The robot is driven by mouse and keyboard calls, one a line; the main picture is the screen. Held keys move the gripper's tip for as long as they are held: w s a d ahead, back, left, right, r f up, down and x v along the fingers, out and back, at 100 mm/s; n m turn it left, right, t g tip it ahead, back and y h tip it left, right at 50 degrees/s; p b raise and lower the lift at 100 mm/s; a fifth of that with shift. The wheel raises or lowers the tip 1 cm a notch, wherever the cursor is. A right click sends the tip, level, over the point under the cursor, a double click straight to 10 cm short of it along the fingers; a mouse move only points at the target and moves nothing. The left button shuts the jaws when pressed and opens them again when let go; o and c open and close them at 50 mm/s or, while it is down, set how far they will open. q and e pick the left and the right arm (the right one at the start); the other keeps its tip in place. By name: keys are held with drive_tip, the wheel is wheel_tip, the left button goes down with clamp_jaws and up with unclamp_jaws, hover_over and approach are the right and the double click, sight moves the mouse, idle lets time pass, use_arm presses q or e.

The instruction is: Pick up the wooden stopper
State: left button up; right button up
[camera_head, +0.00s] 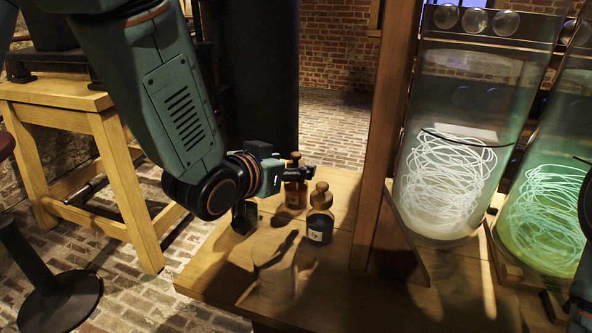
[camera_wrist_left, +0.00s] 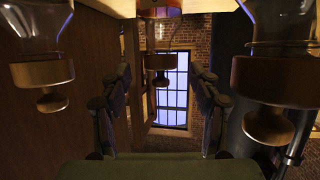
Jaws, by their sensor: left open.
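My left gripper (camera_head: 272,193) is over the wooden table, beside two dark bottles with wooden stoppers. In the wrist view its two fingers stand apart, and the open gap (camera_wrist_left: 160,92) is empty. One wooden stopper (camera_wrist_left: 160,62) with a round knob shows upside down in line with that gap, beyond the fingertips. Another stopper (camera_wrist_left: 42,73) is at the left and another (camera_wrist_left: 275,82) at the right, both on clear glass necks. In the head view, a stopper (camera_head: 321,194) tops the nearer bottle and another (camera_head: 295,160) the farther one, partly hidden by my gripper. My right gripper is not seen.
A wooden post (camera_head: 382,130) rises right of the bottles. Beyond it stand large glass jars, one with white coils (camera_head: 445,185) and one with green-lit coils (camera_head: 545,225). The table's front left part (camera_head: 215,270) is clear.

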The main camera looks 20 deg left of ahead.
use_arm(q)
drive_tip(key=shift+x, duration=0.8)
drive_tip(key=shift+s, duration=0.1)
drive_tip(key=shift+r, duration=0.1)
drive_tip(key=shift+c, duration=0.3)
drive_tip(key=c, duration=0.8)
wheel_tip(320, 180, up, 10)
drive_tip(key=p, duration=0.5)
drive_tip(key=shift+s, duration=0.1)
